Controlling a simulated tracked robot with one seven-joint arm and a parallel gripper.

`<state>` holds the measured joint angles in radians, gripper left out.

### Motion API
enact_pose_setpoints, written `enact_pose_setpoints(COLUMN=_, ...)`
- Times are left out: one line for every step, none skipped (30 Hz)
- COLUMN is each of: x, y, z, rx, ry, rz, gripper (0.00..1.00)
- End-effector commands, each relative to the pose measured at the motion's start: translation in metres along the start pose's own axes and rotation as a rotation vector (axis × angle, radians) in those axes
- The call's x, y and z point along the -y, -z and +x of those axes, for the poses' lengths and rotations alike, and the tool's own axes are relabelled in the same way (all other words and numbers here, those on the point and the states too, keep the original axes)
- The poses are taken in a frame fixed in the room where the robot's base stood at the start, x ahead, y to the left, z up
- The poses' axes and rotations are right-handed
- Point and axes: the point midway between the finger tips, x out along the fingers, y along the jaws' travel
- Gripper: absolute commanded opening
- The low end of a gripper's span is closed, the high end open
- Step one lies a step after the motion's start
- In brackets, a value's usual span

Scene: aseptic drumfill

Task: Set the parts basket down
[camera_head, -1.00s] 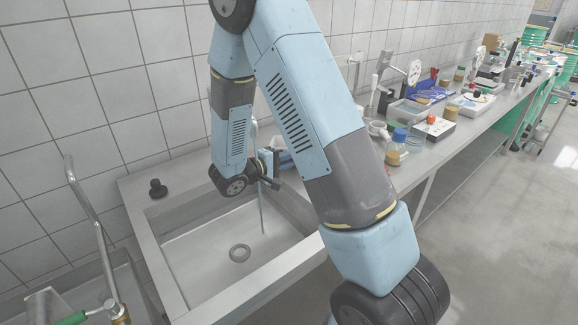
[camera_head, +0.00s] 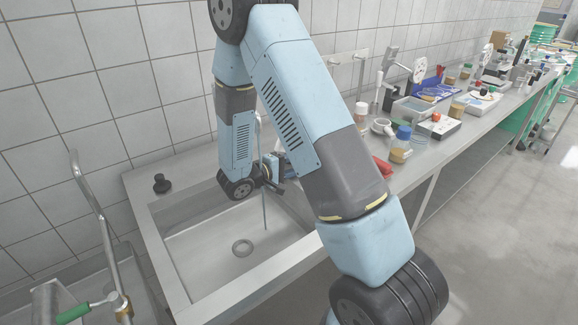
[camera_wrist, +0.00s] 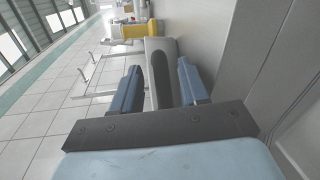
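My gripper (camera_head: 284,168) is at the right side of the sink in the head view, partly hidden by my arm. In the wrist view its two blue fingers (camera_wrist: 158,86) stand apart. A grey rounded shape with a dark middle (camera_wrist: 161,72) lies between or just beyond them. I cannot tell whether it is part of the parts basket or whether the fingers grip it. No basket can be made out clearly in either view.
The steel sink (camera_head: 190,292) has a drain (camera_head: 242,247) and a thin vertical line above it. A red item (camera_head: 382,167) is partly hidden by my arm. A blue-capped bottle (camera_head: 400,145) and several lab items line the counter.

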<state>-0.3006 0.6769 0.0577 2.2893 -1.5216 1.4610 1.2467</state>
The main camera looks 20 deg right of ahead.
Motion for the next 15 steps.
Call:
enact_pose_setpoints(x=0.000, y=0.000, z=0.000, rx=-0.001, ry=0.000, rz=0.000, gripper=0.44)
enact_pose_setpoints(x=0.000, y=0.000, z=-0.001, rx=-0.001, ry=0.000, rz=0.000, gripper=0.44)
enact_pose_setpoints(x=0.000, y=0.000, z=-0.001, rx=-0.002, ry=0.000, rz=0.000, gripper=0.44)
enact_pose_setpoints(x=0.000, y=0.001, z=-0.001, rx=-0.002, ry=0.000, rz=0.000, gripper=0.44)
enact_pose_setpoints(x=0.000, y=0.001, z=-0.001, rx=-0.002, ry=0.000, rz=0.000, gripper=0.44)
enact_pose_setpoints(x=0.000, y=0.001, z=-0.002, rx=-0.003, ry=0.000, rz=0.000, gripper=0.44)
enact_pose_setpoints(x=0.000, y=0.001, z=-0.004, rx=-0.003, ry=0.000, rz=0.000, gripper=0.44)
enact_pose_setpoints(x=0.000, y=0.001, z=-0.005, rx=-0.004, ry=0.000, rz=0.000, gripper=0.44)
enact_pose_setpoints(x=0.000, y=0.001, z=-0.008, rx=-0.005, ry=-0.001, rz=0.000, gripper=0.44)
enact_pose_setpoints(x=0.000, y=0.002, z=-0.011, rx=-0.006, ry=-0.001, rz=0.000, gripper=0.44)
enact_pose_setpoints(x=0.000, y=0.002, z=-0.015, rx=-0.006, ry=-0.001, rz=0.000, gripper=0.44)
enact_pose_setpoints(x=0.000, y=0.002, z=-0.021, rx=-0.006, ry=-0.001, rz=0.000, gripper=0.44)
enact_pose_setpoints(x=0.000, y=0.002, z=-0.026, rx=-0.007, ry=-0.001, rz=0.000, gripper=0.44)
enact_pose_setpoints(x=0.000, y=0.002, z=-0.031, rx=-0.007, ry=-0.001, rz=0.000, gripper=0.44)
enact_pose_setpoints(x=0.000, y=0.002, z=-0.039, rx=-0.007, ry=-0.002, rz=0.000, gripper=0.44)
